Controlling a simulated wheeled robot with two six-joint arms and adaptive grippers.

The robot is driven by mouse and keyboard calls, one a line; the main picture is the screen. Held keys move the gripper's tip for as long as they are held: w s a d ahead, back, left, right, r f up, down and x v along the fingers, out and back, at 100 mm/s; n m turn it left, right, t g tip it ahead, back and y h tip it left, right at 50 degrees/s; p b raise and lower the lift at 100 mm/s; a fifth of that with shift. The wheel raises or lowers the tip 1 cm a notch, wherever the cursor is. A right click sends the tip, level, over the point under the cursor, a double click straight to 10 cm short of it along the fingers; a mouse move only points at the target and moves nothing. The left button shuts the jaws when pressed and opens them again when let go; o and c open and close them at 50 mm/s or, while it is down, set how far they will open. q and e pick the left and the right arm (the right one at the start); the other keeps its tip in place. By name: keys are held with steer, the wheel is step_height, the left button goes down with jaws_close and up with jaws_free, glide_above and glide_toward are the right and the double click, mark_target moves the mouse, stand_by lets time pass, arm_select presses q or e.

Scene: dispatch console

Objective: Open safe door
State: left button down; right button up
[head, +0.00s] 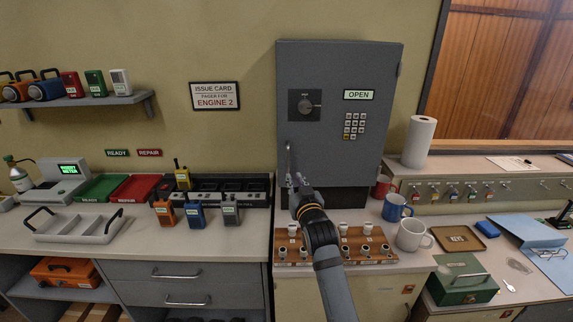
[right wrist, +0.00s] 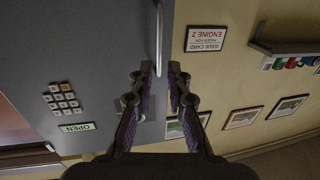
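The door looks shut in the head view. Its upright bar handle (head: 289,155) is on the left side. My right gripper (head: 294,182) is at the handle's lower end. Neither finger clearly touches the handle. My left gripper is out of view.
A wooden rack (head: 295,252) with several knobs lies below my right arm. A blue mug (head: 396,208), a white mug (head: 411,236) and a paper roll (head: 418,142) stand to the right. A radio charger (head: 250,187) stands to the left. The air before the door's upper part is clear.

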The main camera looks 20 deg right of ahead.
mark_target(288, 165)
steer(key=w+p, duration=0.1)
steer(key=w, duration=0.6)
steer(key=w+d+p, duration=0.1)
steer(key=w, duration=0.2)
steer(key=shift+w+r+p, duration=0.1)
steer(key=shift+w+p, duration=0.05)
steer(key=shift+p, duration=0.2)
jaws_close()
